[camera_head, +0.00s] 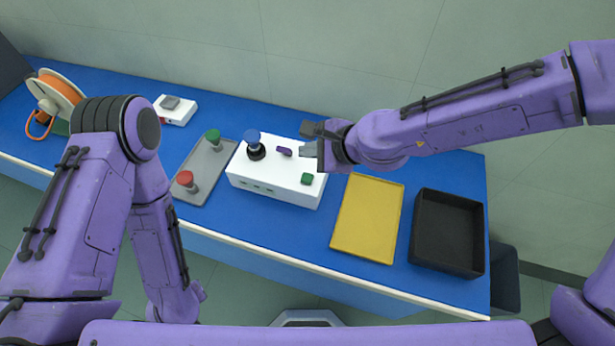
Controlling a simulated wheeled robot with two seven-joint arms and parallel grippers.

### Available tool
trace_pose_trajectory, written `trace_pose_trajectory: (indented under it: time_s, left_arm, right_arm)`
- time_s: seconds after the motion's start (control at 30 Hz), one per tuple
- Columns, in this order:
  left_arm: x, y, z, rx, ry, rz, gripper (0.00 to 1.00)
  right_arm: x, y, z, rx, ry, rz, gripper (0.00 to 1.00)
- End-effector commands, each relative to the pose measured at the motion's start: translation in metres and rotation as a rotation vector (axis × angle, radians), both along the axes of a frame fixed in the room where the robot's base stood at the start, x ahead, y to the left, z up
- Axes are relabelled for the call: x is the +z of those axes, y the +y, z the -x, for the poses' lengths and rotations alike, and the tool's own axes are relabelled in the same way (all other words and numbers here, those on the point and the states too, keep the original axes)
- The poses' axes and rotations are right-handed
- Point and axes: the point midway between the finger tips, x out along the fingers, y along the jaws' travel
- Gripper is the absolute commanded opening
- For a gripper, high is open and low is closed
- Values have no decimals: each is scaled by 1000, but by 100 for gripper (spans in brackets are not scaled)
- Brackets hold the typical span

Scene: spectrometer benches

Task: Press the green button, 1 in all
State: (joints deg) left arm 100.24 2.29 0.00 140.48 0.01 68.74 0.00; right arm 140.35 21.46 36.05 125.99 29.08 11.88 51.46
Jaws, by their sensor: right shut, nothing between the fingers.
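My right gripper (306,149) is shut and empty. In the picture it is above the box's back right part, a little behind the button and apart from it. My left arm hangs down at the left, in front of the bench, and its fingers do not show.
A grey tray (209,160) with a green-topped knob (213,137) and a red-topped knob (185,179) is at left. A yellow tray (367,218) and black bin (447,263) are at right.

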Motion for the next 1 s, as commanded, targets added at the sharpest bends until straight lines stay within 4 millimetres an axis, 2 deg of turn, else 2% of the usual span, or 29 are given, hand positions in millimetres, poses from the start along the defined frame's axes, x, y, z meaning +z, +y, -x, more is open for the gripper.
trace_pose_trajectory:
  time_s: [0.57,0.73,1.0]
  left_arm:
    - [-79,0,-2,0,-2,0,58]
    - [-89,0,-2,0,-2,0,58]
    - [-88,0,-2,0,-2,0,58]
  right_arm:
    - [-73,-2,-6,-5,7,1,0]
    - [-88,-2,-6,-5,7,0,0]
    - [-89,-2,-6,-5,6,0,0]
